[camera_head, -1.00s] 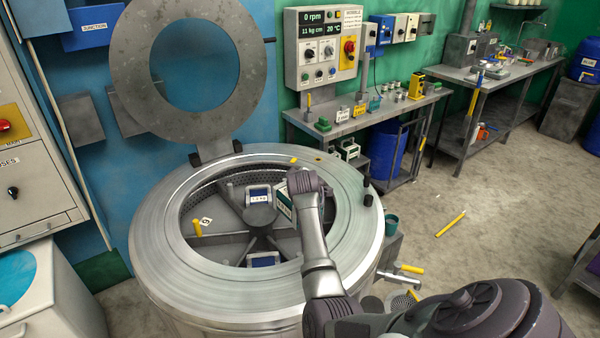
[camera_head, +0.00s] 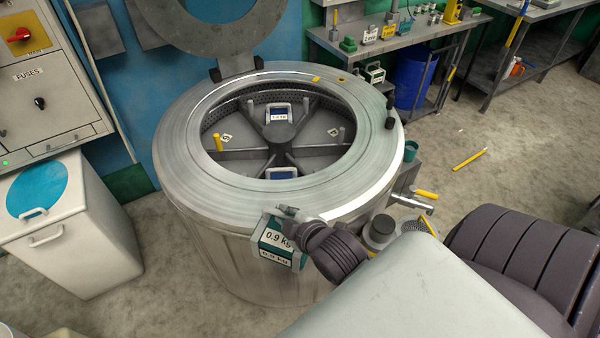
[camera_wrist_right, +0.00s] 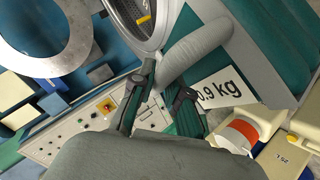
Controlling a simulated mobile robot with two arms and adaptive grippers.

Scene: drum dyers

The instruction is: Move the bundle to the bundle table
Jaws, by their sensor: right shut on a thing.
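The bundle (camera_head: 278,243) is a teal block with white 0.9 kg labels. It hangs outside the drum, in front of its near wall in the head view. My right gripper (camera_head: 292,214) is shut on the bundle's top. The right wrist view shows my right gripper (camera_wrist_right: 165,100) at the bundle's grey handle strap (camera_wrist_right: 195,50), with the teal body (camera_wrist_right: 255,50) and its label beside the fingers. My left gripper is not in view. I cannot tell which surface is the bundle table.
Workbenches (camera_head: 400,45) line the back wall.

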